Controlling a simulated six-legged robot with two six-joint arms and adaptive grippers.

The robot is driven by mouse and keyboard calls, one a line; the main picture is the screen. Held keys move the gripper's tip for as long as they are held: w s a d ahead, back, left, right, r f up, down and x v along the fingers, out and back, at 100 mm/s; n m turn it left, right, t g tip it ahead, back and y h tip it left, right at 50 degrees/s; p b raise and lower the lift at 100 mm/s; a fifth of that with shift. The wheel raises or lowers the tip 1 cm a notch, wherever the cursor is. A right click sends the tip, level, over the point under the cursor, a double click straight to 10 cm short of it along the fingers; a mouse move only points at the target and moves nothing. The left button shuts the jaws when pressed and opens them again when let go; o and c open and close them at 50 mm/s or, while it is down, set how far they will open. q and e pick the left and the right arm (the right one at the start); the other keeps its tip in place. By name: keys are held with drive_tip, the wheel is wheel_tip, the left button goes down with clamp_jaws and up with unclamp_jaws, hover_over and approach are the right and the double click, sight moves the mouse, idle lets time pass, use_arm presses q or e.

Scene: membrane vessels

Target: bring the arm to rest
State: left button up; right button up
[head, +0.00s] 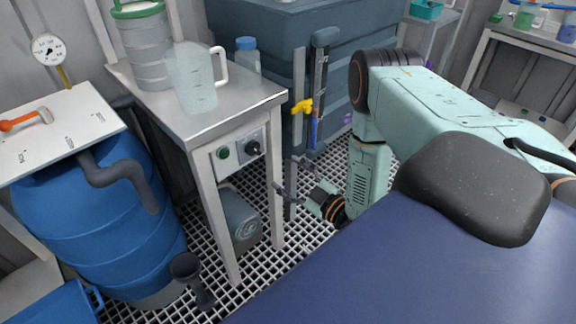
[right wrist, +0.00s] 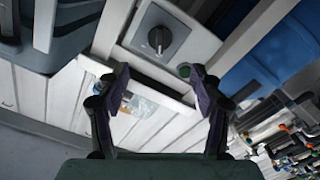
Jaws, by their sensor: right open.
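My right arm (head: 440,95) comes in from the right, over the dark blue surface, and bends down. Its gripper (head: 288,175) hangs low, to the right of the metal stand's front leg, above the grating. In the right wrist view the two dark jaws of the right gripper (right wrist: 157,80) stand wide apart with nothing between them. Beyond them are the stand's control box with a dark knob (right wrist: 159,38) and a white drawer-like frame. My left gripper is not in view.
The metal stand (head: 225,122) carries a clear jug (head: 192,80), a green-lidded container (head: 145,50) and a blue-capped bottle (head: 247,58). A blue barrel (head: 90,215) stands at left. Open grating (head: 255,270) lies below.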

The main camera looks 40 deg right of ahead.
idle(0.3)
drive_tip(key=s+a+f+m+g+h, duration=0.1)
drive_tip(key=s+a+f+m+g, duration=0.2)
drive_tip(key=s+f+g, duration=0.25)
drive_tip(key=s+a+f+m+g, duration=0.3)
drive_tip(key=s+f+g, duration=0.15)
drive_tip(key=f, duration=0.25)
drive_tip(key=s+a+r+g, duration=0.1)
drive_tip(key=s+a+g, duration=0.1)
drive_tip(key=s, duration=0.4)
drive_tip(key=s+a+r+m+g, duration=0.1)
drive_tip(key=s+a+g, duration=0.2)
drive_tip(key=s, duration=0.3)
drive_tip(key=s+a+r+g, duration=0.1)
drive_tip(key=s+a+g, duration=0.2)
drive_tip(key=s, duration=0.3)
drive_tip(key=shift+r+h+p, duration=0.2)
drive_tip(key=shift+h+p, duration=0.1)
drive_tip(key=shift+p, duration=0.05)
drive_tip(key=shift+s+a, duration=0.1)
drive_tip(key=shift+a, duration=0.05)
